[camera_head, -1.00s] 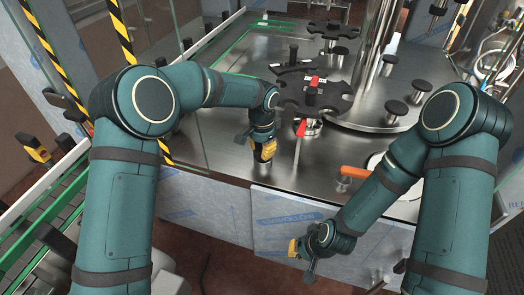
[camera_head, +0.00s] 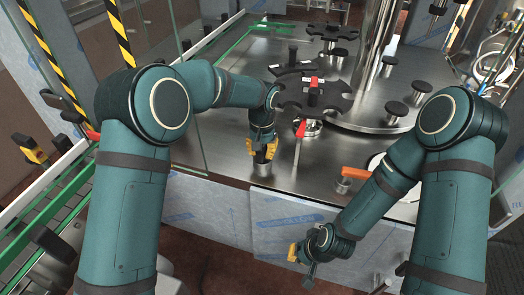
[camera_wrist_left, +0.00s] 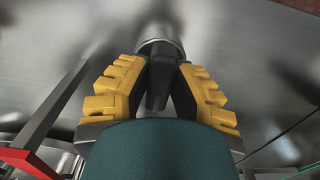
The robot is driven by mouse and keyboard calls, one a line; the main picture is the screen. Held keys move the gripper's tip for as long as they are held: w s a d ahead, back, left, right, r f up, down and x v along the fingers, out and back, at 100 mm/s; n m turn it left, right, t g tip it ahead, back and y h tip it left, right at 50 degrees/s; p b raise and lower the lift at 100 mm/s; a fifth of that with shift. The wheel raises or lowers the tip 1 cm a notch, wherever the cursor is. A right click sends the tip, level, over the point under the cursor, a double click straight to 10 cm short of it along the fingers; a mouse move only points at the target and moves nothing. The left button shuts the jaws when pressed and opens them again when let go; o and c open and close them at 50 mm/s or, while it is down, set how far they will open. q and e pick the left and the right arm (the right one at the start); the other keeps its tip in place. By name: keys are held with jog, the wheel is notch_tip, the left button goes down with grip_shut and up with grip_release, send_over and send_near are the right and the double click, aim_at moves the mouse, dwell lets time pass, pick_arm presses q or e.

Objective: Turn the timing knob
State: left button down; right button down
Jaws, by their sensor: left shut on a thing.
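The timing knob is a black grip (camera_wrist_left: 158,85) on a round silver base (camera_wrist_left: 162,46), seen in the left wrist view. In the head view its silver base (camera_head: 261,166) stands on the steel deck near the front edge. My left gripper (camera_head: 263,150) points down over it. Its yellow fingers lie on both sides of the black grip and are shut on it. The fingers hide much of the grip in the head view. My right gripper (camera_head: 299,252) hangs low in front of the machine, away from the knob; its finger gap is unclear.
A red-tipped lever (camera_head: 300,129) stands right of the knob, and an orange handle (camera_head: 355,172) lies farther right. Black star-shaped plates (camera_head: 314,95) are behind. Clear panels (camera_head: 203,120) stand to the left. The steel deck (camera_head: 225,150) left of the knob is bare.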

pick_arm(q)
jog(key=shift+f, duration=0.1)
jog(key=c, duration=0.8)
grip_release()
notch_tip(320, 180, up, 12)
jog(key=shift+r, duration=0.1)
